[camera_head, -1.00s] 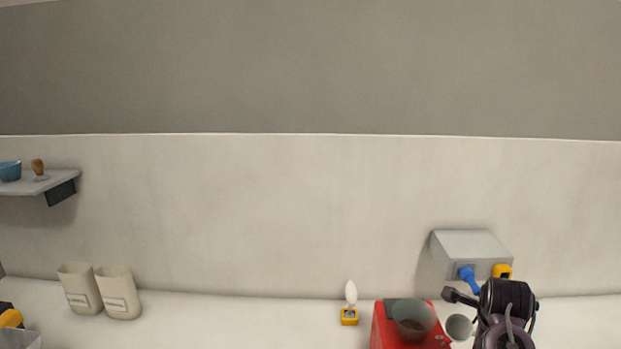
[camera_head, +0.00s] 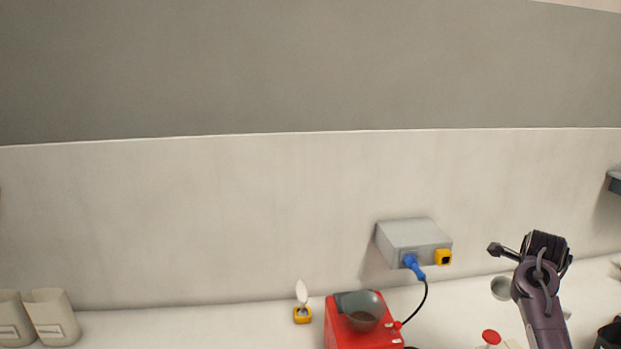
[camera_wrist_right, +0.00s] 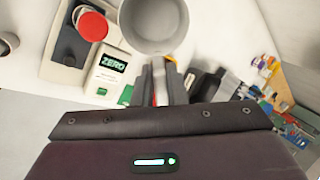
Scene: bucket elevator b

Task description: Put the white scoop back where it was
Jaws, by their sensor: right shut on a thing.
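The white scoop (camera_head: 502,288) is a round, pale cup beside my right arm in the head view. In the right wrist view the scoop (camera_wrist_right: 154,26) fills the top middle, with its open mouth and hollow inside facing the camera. My right gripper (camera_wrist_right: 159,72) is shut on the scoop, at its near side. The fingers hide the part they grip. The scoop appears held above the counter. My left gripper is in neither view.
A red machine (camera_head: 362,334) with a dark bowl stands on the counter, cabled to a grey wall box (camera_head: 413,240). Below the scoop, a scale labelled ZERO (camera_wrist_right: 112,76) carries a red-topped item (camera_wrist_right: 91,25). A dark container (camera_head: 608,336) stands at right.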

